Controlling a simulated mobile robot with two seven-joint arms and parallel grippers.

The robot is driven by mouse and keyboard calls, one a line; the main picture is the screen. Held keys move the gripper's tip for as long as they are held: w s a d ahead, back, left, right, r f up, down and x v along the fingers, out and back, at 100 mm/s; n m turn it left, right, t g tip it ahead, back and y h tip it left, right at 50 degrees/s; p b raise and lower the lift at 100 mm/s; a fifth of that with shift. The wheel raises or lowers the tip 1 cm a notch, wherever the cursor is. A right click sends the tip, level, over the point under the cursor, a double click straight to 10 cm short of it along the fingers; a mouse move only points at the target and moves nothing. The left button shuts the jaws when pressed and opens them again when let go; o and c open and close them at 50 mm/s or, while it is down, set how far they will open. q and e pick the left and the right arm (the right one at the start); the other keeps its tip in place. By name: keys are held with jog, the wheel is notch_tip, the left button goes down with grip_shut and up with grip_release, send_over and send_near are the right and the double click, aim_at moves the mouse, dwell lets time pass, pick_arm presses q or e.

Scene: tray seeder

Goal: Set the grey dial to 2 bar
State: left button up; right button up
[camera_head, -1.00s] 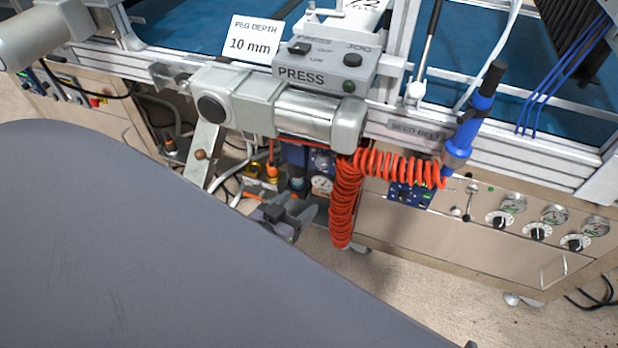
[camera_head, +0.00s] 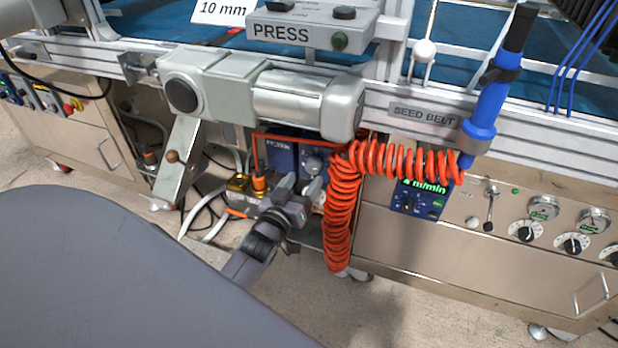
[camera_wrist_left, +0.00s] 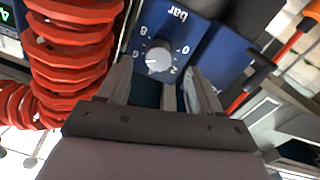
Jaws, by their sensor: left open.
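The grey dial (camera_wrist_left: 158,58) is a round ribbed knob on a blue box (camera_wrist_left: 196,29) with a white printed scale marked "bar". In the left wrist view the 0 is at the knob's right and the 2 at its lower right. A white mark shows on the knob's lower left side; its exact reading is unclear. In the head view the dial (camera_head: 313,163) sits under the press, beside the orange coil. My left gripper (camera_head: 304,186) is open just in front of it, its fingers (camera_wrist_left: 157,78) on either side below the knob, apparently not touching. My right gripper is not in view.
The orange coiled hose (camera_head: 343,215) hangs close at the right of my left gripper. The grey press cylinder (camera_head: 295,100) is above. A brass fitting (camera_head: 238,186) with an orange plug (camera_head: 259,182) stands to the left. A blue "m/min" display (camera_head: 420,198) is farther right.

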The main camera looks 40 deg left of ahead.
aim_at(311, 170)
pick_arm(q)
jog(key=shift+w+a+b, duration=0.2)
jog(key=shift+w+b, duration=0.1)
jog(key=shift+w, duration=0.75)
jog(key=shift+w+a+b, duration=0.15)
jog(key=shift+w+b, duration=0.1)
jog(key=shift+w, duration=0.75)
jog(key=c, duration=1.1)
